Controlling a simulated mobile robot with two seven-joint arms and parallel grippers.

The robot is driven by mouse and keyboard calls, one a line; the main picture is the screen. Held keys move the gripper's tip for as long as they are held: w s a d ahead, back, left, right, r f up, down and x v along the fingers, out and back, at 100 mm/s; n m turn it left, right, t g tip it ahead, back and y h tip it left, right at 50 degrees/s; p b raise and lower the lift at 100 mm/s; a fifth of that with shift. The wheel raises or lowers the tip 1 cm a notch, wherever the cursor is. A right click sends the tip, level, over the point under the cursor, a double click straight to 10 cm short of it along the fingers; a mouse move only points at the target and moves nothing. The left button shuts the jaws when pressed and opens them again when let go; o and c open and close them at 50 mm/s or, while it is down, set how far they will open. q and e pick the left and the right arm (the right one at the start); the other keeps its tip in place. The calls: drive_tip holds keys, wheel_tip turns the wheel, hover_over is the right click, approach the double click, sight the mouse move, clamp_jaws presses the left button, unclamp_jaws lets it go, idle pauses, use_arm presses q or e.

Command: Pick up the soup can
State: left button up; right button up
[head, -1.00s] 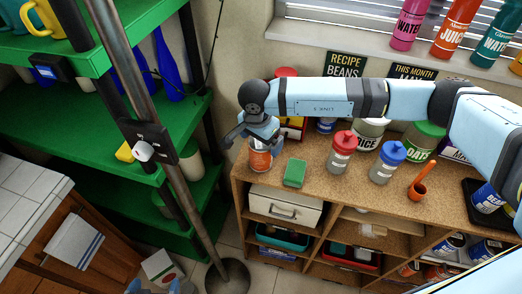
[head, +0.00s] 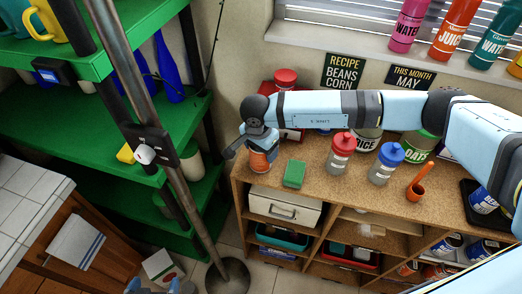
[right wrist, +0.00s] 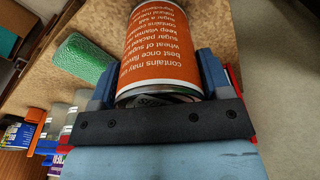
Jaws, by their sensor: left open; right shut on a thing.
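The soup can (head: 261,162), with an orange label, stands at the left end of the wooden counter (head: 330,190). My right gripper (head: 259,142) reaches down over it from above and hides its top. In the right wrist view the can (right wrist: 163,45) sits between the two blue fingers, which are shut on it; its orange label carries white print. No gap under the can shows in the head view.
A green sponge (head: 294,173) lies just right of the can. A metal pole (head: 180,190) and green shelves (head: 60,130) are to the left.

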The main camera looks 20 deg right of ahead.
wheel_tip(320, 180, up, 20)
drive_tip(key=b, duration=0.3)
drive_tip(key=s+d+n+y+p, duration=0.1)
drive_tip(key=s+d+n+p, duration=0.2)
drive_tip(key=d+n+p, duration=0.3)
drive_tip(key=d+n, duration=0.1)
drive_tip(key=n, duration=0.4)
drive_tip(key=shift+s+d+r+t+p, duration=0.25)
drive_tip(key=shift+s+t+p, duration=0.05)
drive_tip(key=shift+s+p, duration=0.1)
